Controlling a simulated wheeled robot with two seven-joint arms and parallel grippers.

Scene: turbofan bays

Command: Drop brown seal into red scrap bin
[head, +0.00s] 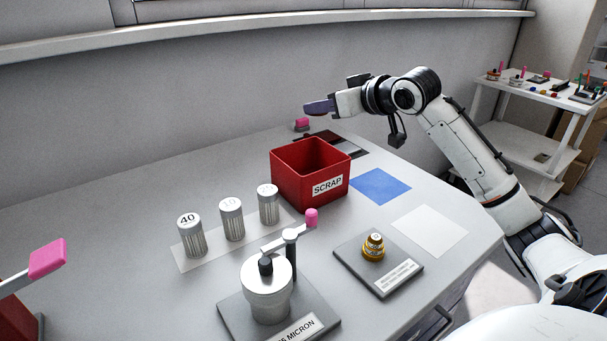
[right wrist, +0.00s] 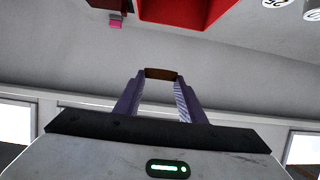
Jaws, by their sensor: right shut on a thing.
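The red scrap bin (head: 291,182), labelled SCRAP, stands open at the top near the back of the bench. My right gripper (head: 310,107) is in the air, higher in the picture than the bin. In the right wrist view its purple fingers (right wrist: 161,88) are shut on the brown seal (right wrist: 161,73), held across the fingertips. The seal cannot be made out in the head view. The bin also shows at the top of the right wrist view (right wrist: 180,12), apart from the seal. My left gripper is not in view.
Several grey cylinders, one a filter marked 40 (head: 191,237), stand in front of the bin. A crank device (head: 267,295) and a brass part on a grey plate (head: 373,248) are nearer. Blue (head: 381,186) and white (head: 429,231) squares lie bare at right.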

